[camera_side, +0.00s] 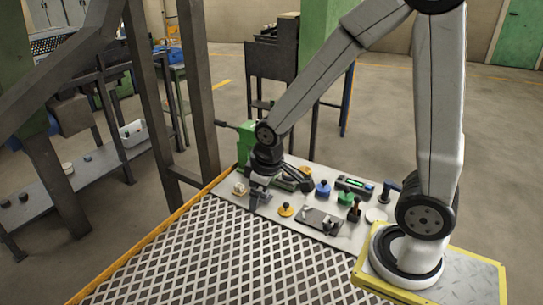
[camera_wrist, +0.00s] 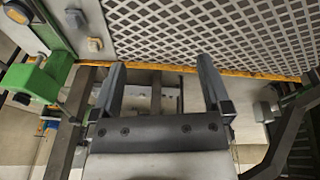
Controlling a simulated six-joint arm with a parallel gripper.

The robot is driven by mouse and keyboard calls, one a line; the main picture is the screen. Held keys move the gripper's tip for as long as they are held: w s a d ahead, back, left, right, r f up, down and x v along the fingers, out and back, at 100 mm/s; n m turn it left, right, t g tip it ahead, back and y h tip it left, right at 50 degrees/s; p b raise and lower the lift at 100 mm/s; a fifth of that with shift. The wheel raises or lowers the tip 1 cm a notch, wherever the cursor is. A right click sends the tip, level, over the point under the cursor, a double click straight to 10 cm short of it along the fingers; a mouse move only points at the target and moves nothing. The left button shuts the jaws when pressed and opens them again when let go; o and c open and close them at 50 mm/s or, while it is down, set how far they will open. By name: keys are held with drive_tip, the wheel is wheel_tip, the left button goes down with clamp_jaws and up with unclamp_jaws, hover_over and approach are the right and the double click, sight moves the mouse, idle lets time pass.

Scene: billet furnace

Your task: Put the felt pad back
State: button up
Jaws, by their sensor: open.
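A flat pale round disc (camera_side: 376,214) lies on the light work board (camera_side: 232,201), near the base of my arm. It may be the felt pad, but I cannot tell for sure. My gripper (camera_side: 260,194) is at the left end of the board, far from that disc, among small parts. In the wrist view my gripper (camera_wrist: 161,64) has its two fingers wide apart with nothing between them. The wrist view looks past the orange edge, and the disc does not show there.
A tan block (camera_side: 240,188) sits near my gripper. A yellow disc (camera_side: 285,210), a blue knob (camera_side: 322,188), a green part (camera_side: 345,198) and a brown-topped part (camera_side: 354,211) stand along the board. A green vise (camera_wrist: 38,82) is at left. The perforated grating (camera_side: 205,258) is clear.

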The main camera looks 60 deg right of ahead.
drive_tip(key=s+m, duration=0.1)
drive_tip(key=s, duration=0.1)
drive_tip(key=s+a+m, duration=0.1)
drive_tip(key=s, duration=0.1)
drive_tip(key=shift+s+a, duration=0.1)
drive_tip(key=shift+s, duration=0.1)
